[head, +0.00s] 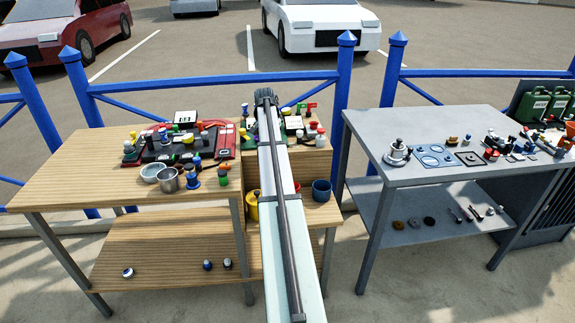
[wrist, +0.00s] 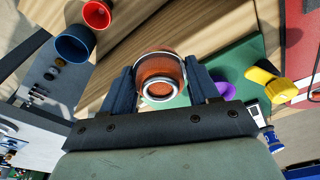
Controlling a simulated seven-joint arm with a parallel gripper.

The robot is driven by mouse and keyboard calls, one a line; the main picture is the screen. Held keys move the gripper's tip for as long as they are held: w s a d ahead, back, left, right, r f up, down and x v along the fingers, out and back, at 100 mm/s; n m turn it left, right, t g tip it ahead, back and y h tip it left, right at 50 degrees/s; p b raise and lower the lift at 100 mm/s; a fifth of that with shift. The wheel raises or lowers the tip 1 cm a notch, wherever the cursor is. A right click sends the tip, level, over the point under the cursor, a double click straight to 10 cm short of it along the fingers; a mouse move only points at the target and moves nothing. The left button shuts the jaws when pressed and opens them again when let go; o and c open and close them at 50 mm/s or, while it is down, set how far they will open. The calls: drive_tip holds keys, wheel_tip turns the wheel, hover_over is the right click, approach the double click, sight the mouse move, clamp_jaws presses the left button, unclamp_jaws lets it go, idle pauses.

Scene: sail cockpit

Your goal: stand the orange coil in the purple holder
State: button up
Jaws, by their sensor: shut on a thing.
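In the wrist view my gripper (wrist: 162,80) is shut on the orange coil (wrist: 157,63), a round orange-brown thing with a pale ring at its near end. The coil sits between the two dark blue fingers. In the head view my arm hides the gripper's jaws and the coil, and I cannot make out the purple holder there.
In the wrist view a yellow thing (wrist: 264,80) stands right of the holder, and a blue cup (wrist: 74,44) and red cup (wrist: 96,14) are at upper left. In the head view a crowded red-edged tray (head: 222,146) lies left of my arm; a grey table (head: 455,135) stands right.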

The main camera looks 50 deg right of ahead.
drive_tip(key=w+d+r+n, duration=0.1)
drive_tip(key=w+d+r, duration=0.5)
drive_tip(key=w, duration=0.4)
drive_tip(key=shift+n, duration=0.4)
drive_tip(key=shift+s+a+f, duration=0.1)
drive_tip(key=shift+a+f, duration=0.05)
drive_tip(key=shift+f, duration=1.4)
drive_tip(key=shift+s+a+f, duration=0.1)
drive_tip(key=shift+f, duration=1.45)
drive_tip(key=shift+r, duration=0.8)
drive_tip(key=shift+f, duration=0.85)
drive_tip(key=shift+r, duration=0.85)
drive_tip(key=shift+f, duration=0.55)
idle(0.5)
